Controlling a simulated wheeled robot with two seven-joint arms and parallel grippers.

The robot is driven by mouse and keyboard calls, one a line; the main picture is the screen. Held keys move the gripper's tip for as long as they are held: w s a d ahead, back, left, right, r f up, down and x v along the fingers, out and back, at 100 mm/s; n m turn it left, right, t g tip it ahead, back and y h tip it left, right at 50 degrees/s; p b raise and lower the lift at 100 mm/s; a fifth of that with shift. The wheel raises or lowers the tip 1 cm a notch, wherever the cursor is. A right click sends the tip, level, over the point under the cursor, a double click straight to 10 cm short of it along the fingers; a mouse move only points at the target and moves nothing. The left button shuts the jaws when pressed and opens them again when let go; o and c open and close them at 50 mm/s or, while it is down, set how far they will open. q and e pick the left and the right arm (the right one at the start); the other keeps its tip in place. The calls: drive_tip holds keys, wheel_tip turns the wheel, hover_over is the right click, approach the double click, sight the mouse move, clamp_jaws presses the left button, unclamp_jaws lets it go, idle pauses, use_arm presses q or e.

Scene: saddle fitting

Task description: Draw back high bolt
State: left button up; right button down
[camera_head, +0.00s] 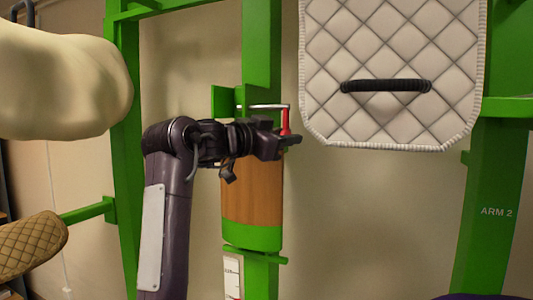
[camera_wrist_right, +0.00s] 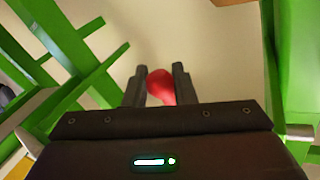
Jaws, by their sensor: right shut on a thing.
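The high bolt (camera_head: 268,106) is a thin grey rod that runs sideways in front of a green bracket on the upright. Its red handle (camera_head: 285,120) hangs down from the right end. My right gripper (camera_head: 288,141) is shut on the lower part of this handle. In the right wrist view, the red handle's end (camera_wrist_right: 160,86) sits between the two dark fingers of my right gripper (camera_wrist_right: 159,72). The rod's left end meets the green bracket, and how deep it sits there cannot be told. My left gripper is not in view.
A wooden block with a green base (camera_head: 252,205) stands below the bolt, behind my gripper. A quilted white pad (camera_head: 390,50) with a black handle hangs close on the right. Green posts (camera_head: 488,200) frame the area. A cream padded form (camera_head: 60,85) juts in at left.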

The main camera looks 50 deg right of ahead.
drive_tip(key=s, duration=0.1)
drive_tip(key=s+d, duration=0.1)
drive_tip(key=s, duration=0.1)
drive_tip(key=shift+s+b, duration=0.1)
drive_tip(key=shift+b, duration=0.2)
drive_tip(key=c, duration=1.5)
unclamp_jaws()
drive_tip(key=shift+f, duration=0.1)
drive_tip(key=shift+o, duration=1.2)
use_arm(q)
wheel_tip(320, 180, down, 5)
drive_tip(key=b, duration=0.3)
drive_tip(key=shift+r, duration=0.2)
use_arm(e)
drive_tip(key=w+a, duration=0.1)
drive_tip(key=a, duration=0.6)
drive_tip(key=shift+w+a, duration=0.2)
drive_tip(key=shift+a, duration=0.2)
drive_tip(key=shift+d, duration=0.1)
